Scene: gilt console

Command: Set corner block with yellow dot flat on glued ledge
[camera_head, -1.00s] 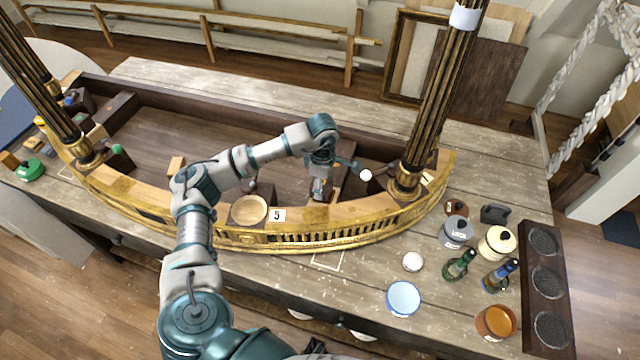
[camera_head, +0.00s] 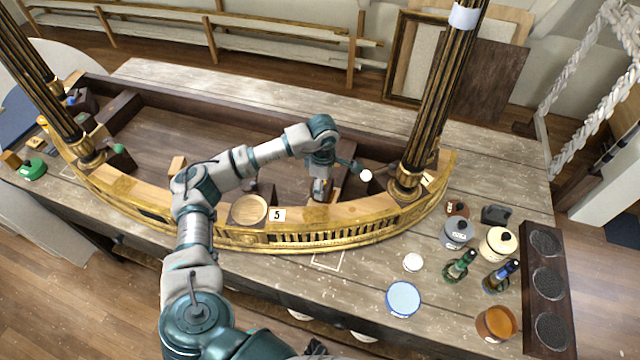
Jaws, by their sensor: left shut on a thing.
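The gilt console lies on the table, with a pale wooden ledge (camera_head: 350,212) running along the inside of its curved gilt front. My left gripper (camera_head: 320,190) points down just behind this ledge, between the round wooden dish and the right column. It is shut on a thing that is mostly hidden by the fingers. I cannot make out a yellow dot, nor whether the held thing touches the ledge. A small pale wooden piece (camera_head: 335,195) shows right beside the fingers. My right gripper is not in view.
A fluted column (camera_head: 437,100) rises close on the right. Jars, bottles and a blue-rimmed dish (camera_head: 403,299) stand at the right. The console's inner floor (camera_head: 200,125) is largely clear.

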